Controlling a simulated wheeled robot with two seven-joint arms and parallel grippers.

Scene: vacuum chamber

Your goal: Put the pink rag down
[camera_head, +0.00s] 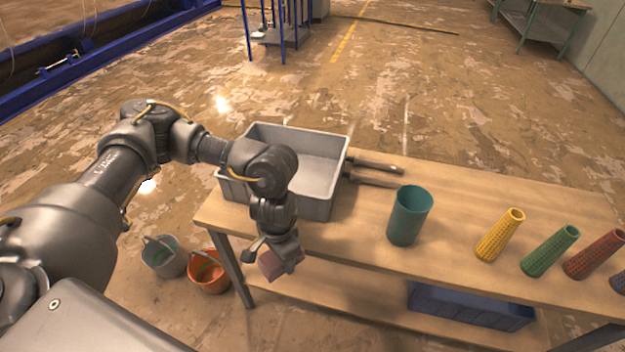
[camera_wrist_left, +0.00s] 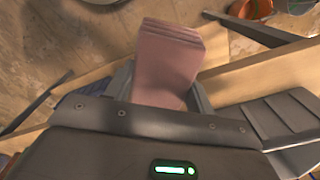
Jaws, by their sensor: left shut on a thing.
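My left gripper (camera_head: 274,258) is shut on the pink rag (camera_head: 281,264), a folded, layered block. It holds the rag in front of the table's near edge, toward its left end. In the left wrist view the rag (camera_wrist_left: 165,62) sticks out between the fingers of the gripper (camera_wrist_left: 165,90). The far side of the rag is hidden by the gripper in the head view. My right gripper is in neither view.
A grey crate (camera_head: 338,160) stands on the wooden table (camera_head: 450,205). A teal cup (camera_head: 408,216) and several coloured cones, one yellow (camera_head: 499,236), stand to the right. A grey bucket (camera_head: 165,258) and an orange bucket (camera_head: 208,272) stand on the floor. A blue bin (camera_head: 470,306) sits on the lower shelf.

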